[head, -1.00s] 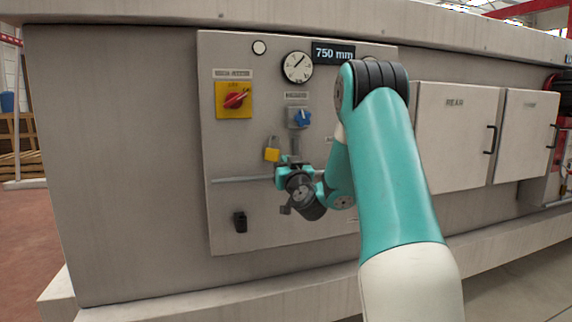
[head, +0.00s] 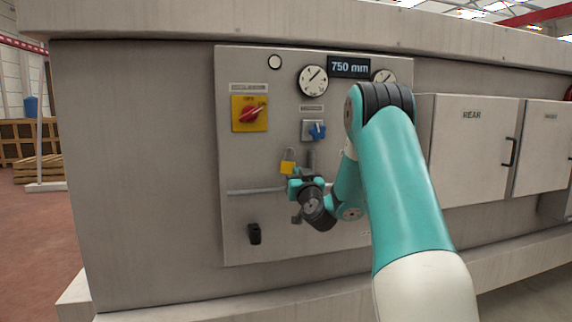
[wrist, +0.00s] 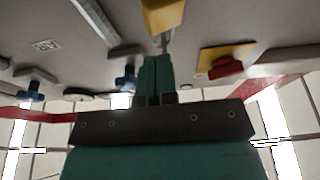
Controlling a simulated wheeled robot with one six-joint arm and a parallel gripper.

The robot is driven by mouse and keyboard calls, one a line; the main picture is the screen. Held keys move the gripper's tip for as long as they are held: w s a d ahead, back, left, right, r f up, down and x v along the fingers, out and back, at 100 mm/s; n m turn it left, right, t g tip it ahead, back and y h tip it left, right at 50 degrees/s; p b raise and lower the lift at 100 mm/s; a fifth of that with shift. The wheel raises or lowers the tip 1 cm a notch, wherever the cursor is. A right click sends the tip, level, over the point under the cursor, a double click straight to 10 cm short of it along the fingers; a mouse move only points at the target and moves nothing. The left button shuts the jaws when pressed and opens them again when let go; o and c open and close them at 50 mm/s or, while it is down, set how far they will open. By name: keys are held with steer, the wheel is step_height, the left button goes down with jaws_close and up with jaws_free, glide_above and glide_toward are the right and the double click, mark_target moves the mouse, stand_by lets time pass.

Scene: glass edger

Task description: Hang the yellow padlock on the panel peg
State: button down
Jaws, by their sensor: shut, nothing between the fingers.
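The yellow padlock (head: 288,168) is at the control panel (head: 240,215), upright with its grey shackle at the top. It shows in the wrist view (wrist: 163,15) at the top edge, partly cut off, with grey metal below it in the picture. My gripper (head: 294,184) is just below and beside the padlock in the head view. In the wrist view its two teal fingers (wrist: 157,62) are together, with nothing between them. The fingertips are close to the shackle; I cannot tell whether they touch it. I cannot make out the peg behind the padlock.
A red rotary switch (head: 252,112) on a yellow plate is up and left of the padlock. A blue knob (head: 317,131) is above my gripper. Open floor (head: 35,240) is at left.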

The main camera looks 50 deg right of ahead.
steer(key=shift+w+d+r+p, duration=0.1)
steer(key=shift+w+d+p, duration=0.35)
steer(key=shift+w+p, duration=0.35)
steer(key=shift+w+d+p, duration=0.45)
steer(key=shift+w+p, duration=0.25)
steer(key=shift+p, duration=0.2)
steer(key=shift+w+d+p, duration=0.35)
steer(key=shift+w+p, duration=0.25)
steer(key=shift+p, duration=0.25)
steer(key=shift+w+d+p, duration=0.3)
steer(key=shift+w+p, duration=0.25)
steer(key=shift+p, duration=0.25)
steer(key=shift+s+a+b, duration=0.4)
steer(key=shift+s+b, duration=0.3)
steer(key=shift+b, duration=0.5)
steer(key=shift+s+a+b, duration=0.35)
steer(key=shift+s+b, duration=0.3)
steer(key=shift+b, duration=0.5)
stand_by(1.2)
steer(key=b, duration=0.7)
glide_toward(291, 168)
steer(key=shift+s+a+r, duration=0.15)
steer(key=shift+s+r, duration=0.2)
steer(key=shift+r, duration=0.3)
steer(key=shift+s+a+r, duration=0.15)
steer(key=shift+s+r, duration=0.15)
steer(key=shift+r, duration=0.4)
